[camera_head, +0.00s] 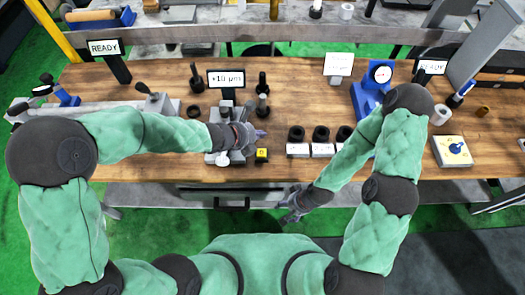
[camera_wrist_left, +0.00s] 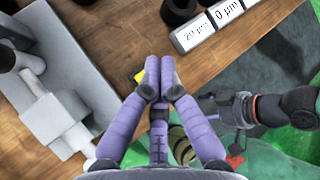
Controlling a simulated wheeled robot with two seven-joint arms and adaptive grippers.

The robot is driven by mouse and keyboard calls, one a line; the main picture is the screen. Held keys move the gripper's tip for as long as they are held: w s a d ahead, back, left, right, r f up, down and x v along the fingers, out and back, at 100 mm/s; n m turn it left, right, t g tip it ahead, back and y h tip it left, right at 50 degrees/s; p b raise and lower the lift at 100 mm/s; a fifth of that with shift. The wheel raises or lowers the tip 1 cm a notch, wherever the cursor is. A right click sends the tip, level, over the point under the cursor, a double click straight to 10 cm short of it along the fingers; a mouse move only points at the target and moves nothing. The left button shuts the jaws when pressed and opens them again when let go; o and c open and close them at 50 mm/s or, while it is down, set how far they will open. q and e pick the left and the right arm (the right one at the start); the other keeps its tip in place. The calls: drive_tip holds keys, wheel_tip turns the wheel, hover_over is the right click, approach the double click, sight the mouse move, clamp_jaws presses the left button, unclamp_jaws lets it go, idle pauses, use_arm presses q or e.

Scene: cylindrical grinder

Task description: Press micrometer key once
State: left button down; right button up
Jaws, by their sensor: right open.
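A small yellow key (camera_head: 262,155) on a dark block sits on the wooden bench, just right of the grey measuring device (camera_head: 222,158). A display (camera_head: 226,78) behind that device reads "+10 µm". My left gripper (camera_head: 263,134) is over the bench beside the device, close to the key's far side. In the left wrist view its fingers (camera_wrist_left: 160,60) are together with nothing between them. The yellow key (camera_wrist_left: 138,76) shows only as a sliver behind them; I cannot tell whether they touch it. My right gripper (camera_head: 289,208) is open and empty, off the front of the bench.
Several black rings stand behind white label blocks (camera_head: 322,150) right of the key. Black posts (camera_head: 262,100) stand behind the device. A drawer (camera_head: 231,195) is below the bench edge.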

sight(259, 153)
use_arm(q)
wheel_tip(259, 153, down, 8)
drive_tip(key=b, duration=0.6)
drive_tip(key=shift+r, duration=0.1)
drive_tip(key=shift+f+b, duration=0.5)
drive_tip(key=shift+b, duration=0.3)
idle(0.5)
drive_tip(key=shift+f+b, duration=0.4)
drive_tip(key=shift+b, duration=0.15)
drive_tip(key=shift+f+b, duration=0.5)
drive_tip(key=shift+b, duration=0.05)
idle(0.8)
idle(0.3)
drive_tip(key=shift+r+p, duration=0.75)
drive_tip(key=shift+r, duration=0.2)
